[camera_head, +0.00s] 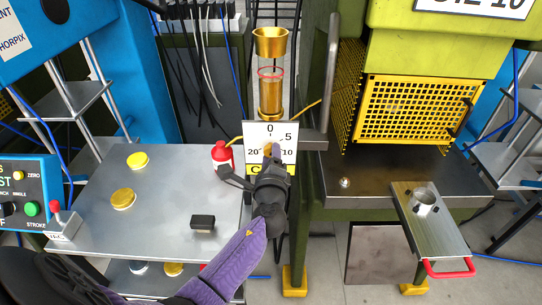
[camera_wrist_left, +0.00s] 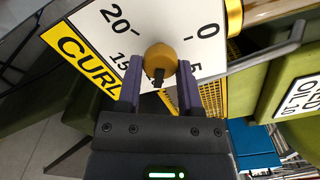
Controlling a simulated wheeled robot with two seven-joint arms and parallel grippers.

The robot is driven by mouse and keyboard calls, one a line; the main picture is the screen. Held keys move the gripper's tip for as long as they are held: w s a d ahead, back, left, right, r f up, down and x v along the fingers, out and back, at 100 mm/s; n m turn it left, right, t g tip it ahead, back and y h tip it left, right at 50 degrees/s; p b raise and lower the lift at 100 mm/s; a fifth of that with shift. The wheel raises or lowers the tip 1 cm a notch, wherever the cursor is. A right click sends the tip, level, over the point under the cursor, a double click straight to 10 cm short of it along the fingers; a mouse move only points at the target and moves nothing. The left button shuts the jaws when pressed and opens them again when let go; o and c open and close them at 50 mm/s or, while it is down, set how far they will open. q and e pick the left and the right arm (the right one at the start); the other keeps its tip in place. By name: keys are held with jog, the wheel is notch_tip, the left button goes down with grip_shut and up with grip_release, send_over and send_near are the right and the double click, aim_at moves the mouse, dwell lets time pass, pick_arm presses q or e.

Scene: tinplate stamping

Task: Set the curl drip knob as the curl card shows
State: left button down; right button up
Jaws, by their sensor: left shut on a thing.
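The curl drip dial is a white plate (camera_head: 283,140) with a yellow CURL strip, below a brass oil cup (camera_head: 270,95). In the left wrist view its plate (camera_wrist_left: 197,33) shows 20, 0, 5 and 15; the bottom is hidden. The brass knob (camera_wrist_left: 161,57) has a dark bar pointing down in that view, between 15 and 5. My left gripper (camera_head: 270,153) is at the dial, its fingers (camera_wrist_left: 160,82) shut on the knob from both sides.
A grey table (camera_head: 165,195) at left holds yellow discs (camera_head: 123,198), a black block (camera_head: 203,222) and a red bottle (camera_head: 222,155). A grey press lever (camera_head: 332,70) and yellow mesh guard (camera_head: 410,110) stand right of the dial. A tray with a red handle (camera_head: 437,225) is at right.

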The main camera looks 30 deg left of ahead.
pick_arm(q)
jog(key=shift+f, duration=0.1)
jog(key=shift+c, duration=1.4)
grip_release()
jog(key=v, duration=1)
jog(key=shift+p, duration=0.4)
jog(key=shift+d+f, duration=0.1)
